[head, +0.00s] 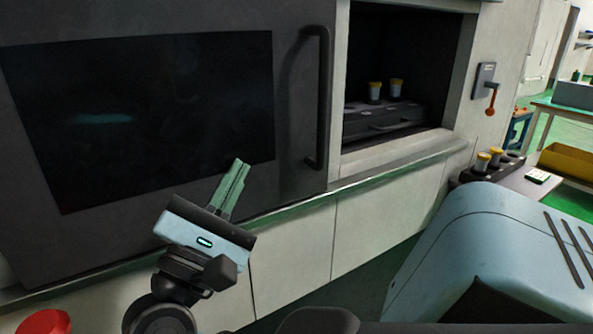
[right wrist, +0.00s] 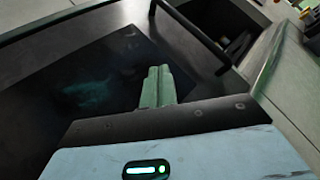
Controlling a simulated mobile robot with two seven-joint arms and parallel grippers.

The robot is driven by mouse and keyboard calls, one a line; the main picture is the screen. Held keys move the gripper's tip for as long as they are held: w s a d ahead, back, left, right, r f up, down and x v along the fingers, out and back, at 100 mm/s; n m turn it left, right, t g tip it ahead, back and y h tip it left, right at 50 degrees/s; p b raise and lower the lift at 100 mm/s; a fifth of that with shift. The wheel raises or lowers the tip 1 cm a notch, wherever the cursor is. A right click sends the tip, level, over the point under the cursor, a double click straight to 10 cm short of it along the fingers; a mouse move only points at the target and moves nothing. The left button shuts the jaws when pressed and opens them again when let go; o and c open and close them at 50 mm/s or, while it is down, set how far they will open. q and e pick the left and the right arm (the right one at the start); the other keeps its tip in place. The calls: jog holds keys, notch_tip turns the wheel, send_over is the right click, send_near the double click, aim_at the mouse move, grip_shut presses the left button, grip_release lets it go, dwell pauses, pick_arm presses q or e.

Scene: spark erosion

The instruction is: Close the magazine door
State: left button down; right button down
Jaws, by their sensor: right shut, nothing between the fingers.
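A large dark grey door (head: 295,150) with a black window (head: 140,120) fills the left of the head view. A vertical black bar handle (head: 322,100) is at its right edge. Right of it, a recess (head: 425,50) stands open, with a black rack (head: 385,122) and two yellow-topped pieces (head: 375,92) inside. I cannot tell for certain which panel is the magazine door. My right gripper (head: 239,167) is shut and empty in front of the door's lower part, left of and below the handle. In the right wrist view its fingers (right wrist: 157,75) are together, apart from the handle (right wrist: 195,35).
A ledge (head: 400,162) runs below the door and recess. More yellow-topped pieces (head: 483,162) and a yellow bin (head: 568,162) are at the right. A red button (head: 45,322) is at lower left.

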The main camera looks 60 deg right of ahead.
aim_at(304, 154)
pick_arm(q)
jog(key=shift+w+d+f+b, duration=0.1)
jog(key=shift+w+f+b, duration=0.05)
jog(key=shift+f+b, duration=0.4)
jog(key=shift+w+d+f+b, duration=0.1)
jog(key=shift+w+f+b, duration=0.05)
jog(key=shift+f+b, duration=0.35)
pick_arm(e)
jog(key=m+y, duration=0.2)
jog(key=m, duration=0.1)
jog(key=d+f+m+y, duration=0.1)
jog(key=m+y, duration=0.1)
jog(key=m, duration=0.1)
jog(key=s+d+m+y, duration=0.1)
jog(key=m+y, duration=0.1)
jog(key=m, duration=0.1)
jog(key=shift+f+m+g, duration=0.25)
jog(key=shift+m+g, duration=0.05)
jog(key=shift+m, duration=0.1)
jog(key=shift+d, duration=0.15)
